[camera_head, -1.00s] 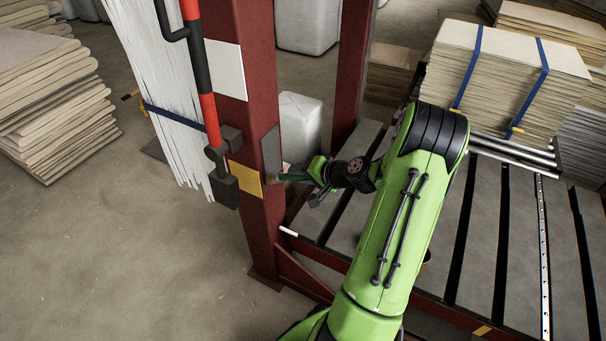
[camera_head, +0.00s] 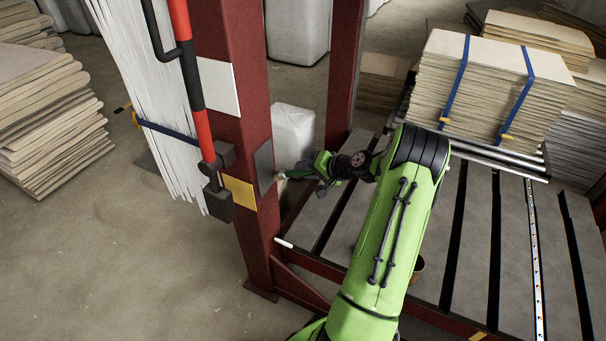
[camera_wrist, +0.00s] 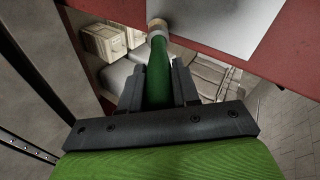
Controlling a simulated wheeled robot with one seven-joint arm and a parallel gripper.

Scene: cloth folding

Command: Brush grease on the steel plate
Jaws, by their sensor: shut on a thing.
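The steel plate (camera_head: 264,166) is a grey rectangle on the side of the red post, and it fills the upper middle of the wrist view (camera_wrist: 225,35). My gripper (camera_head: 312,173) is shut on the brush, close to the right of the plate. The brush has a green handle (camera_wrist: 157,75), a pale metal collar and a tan tip (camera_wrist: 156,23). In the wrist view the tip overlaps the plate's lower left edge; I cannot tell whether it touches. The gripper's dark fingers (camera_wrist: 158,85) stand on both sides of the handle. No grease can be made out on the plate.
The red post (camera_head: 243,120) also carries a white panel (camera_head: 218,86) and a yellow panel (camera_head: 239,193). A slatted deck (camera_head: 471,240) with strapped board stacks (camera_head: 487,82) lies to the right. A small brown pot (camera_head: 417,268) is partly hidden behind my arm. Open floor lies at left.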

